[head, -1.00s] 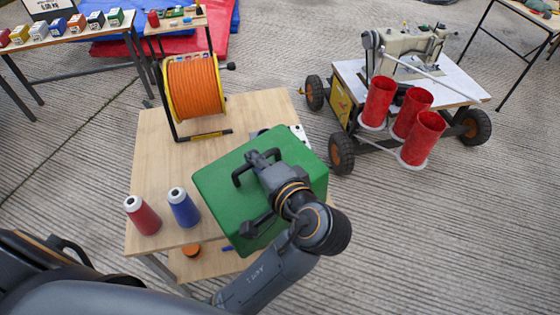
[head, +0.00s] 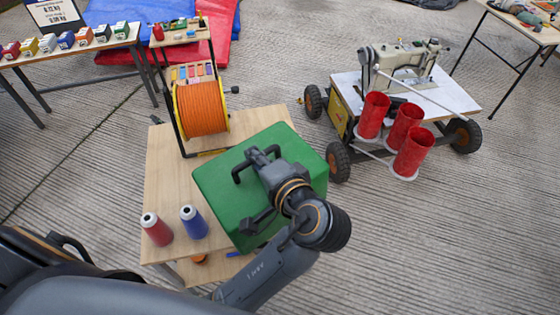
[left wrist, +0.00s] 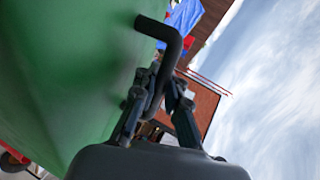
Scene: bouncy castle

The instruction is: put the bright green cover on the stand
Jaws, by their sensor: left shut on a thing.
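The bright green cover (head: 222,189) is a box-like piece with a dark handle (head: 240,174) on top. My left gripper (head: 258,162) is shut on that handle. The left wrist view shows the fingers (left wrist: 157,100) around the bent dark handle, with the cover's green face (left wrist: 65,75) filling the left side. In the head view the cover overlaps the right part of a wooden table (head: 172,180); I cannot tell how far it is above the top. What lies beneath it is hidden. I cannot tell for sure which piece is the stand. My right gripper is out of view.
An orange reel (head: 201,107) stands at the table's back. A red spool (head: 157,229) and a blue spool (head: 194,223) stand near its front left. A wheeled cart (head: 448,98) with a sewing machine (head: 412,62) and red cups (head: 414,152) is at right. Floor between is clear.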

